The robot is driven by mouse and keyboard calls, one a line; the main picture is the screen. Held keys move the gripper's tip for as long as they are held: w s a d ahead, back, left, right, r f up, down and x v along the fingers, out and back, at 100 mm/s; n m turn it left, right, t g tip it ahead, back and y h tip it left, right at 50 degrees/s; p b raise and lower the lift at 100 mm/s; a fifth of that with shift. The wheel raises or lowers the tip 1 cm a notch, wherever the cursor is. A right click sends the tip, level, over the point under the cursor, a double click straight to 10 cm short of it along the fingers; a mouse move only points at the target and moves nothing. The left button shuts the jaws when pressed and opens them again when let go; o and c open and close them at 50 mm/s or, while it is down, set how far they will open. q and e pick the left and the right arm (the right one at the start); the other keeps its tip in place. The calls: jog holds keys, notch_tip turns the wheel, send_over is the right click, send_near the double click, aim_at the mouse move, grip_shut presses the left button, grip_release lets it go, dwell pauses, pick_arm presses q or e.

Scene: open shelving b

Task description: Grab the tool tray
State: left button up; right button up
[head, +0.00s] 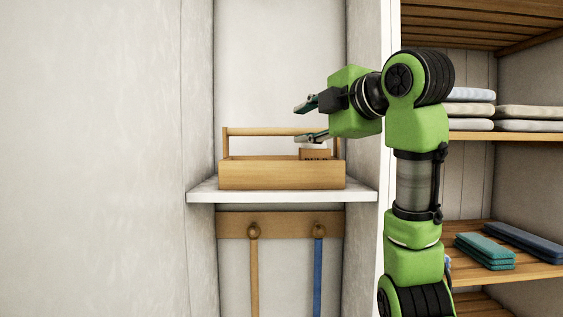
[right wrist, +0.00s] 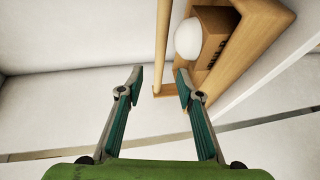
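The tool tray (head: 282,175) is a wooden box with a round handle bar (head: 262,132) along its top. It stands on a white shelf in a narrow niche. A small brown box (head: 314,154) shows inside it at the right. My right gripper (head: 311,121) is open near the tray's upper right, one finger above the bar and one near its height. In the right wrist view my right gripper (right wrist: 160,80) is open, with the handle bar (right wrist: 163,45) running ahead between the fingertips' directions. The tray's wall (right wrist: 262,38) lies to the right. My left gripper is not in view.
The white shelf (head: 290,196) has walls close on both sides. Below it, a peg rail (head: 285,224) holds a tan handle and a blue handle (head: 318,275). At right, open shelves hold folded cloths (head: 528,113) and teal stacks (head: 485,250). A white round object (right wrist: 189,38) lies in the tray.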

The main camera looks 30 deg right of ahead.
aim_at(284, 130)
jog(key=w, duration=0.1)
jog(key=w+p, duration=0.1)
jog(key=w, duration=0.1)
jog(key=w+p, duration=0.1)
jog(key=w, duration=0.1)
jog(key=shift+a+f, duration=0.15)
jog(key=shift+f, duration=0.1)
jog(key=w+p, duration=0.1)
jog(key=w, duration=0.2)
jog(key=shift+f+p, duration=0.35)
jog(key=shift+p, duration=0.05)
jog(key=shift+w+f, duration=0.1)
jog(key=shift+w, duration=0.05)
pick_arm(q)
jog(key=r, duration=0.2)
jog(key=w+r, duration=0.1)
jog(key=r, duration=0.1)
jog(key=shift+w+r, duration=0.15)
pick_arm(e)
grip_shut()
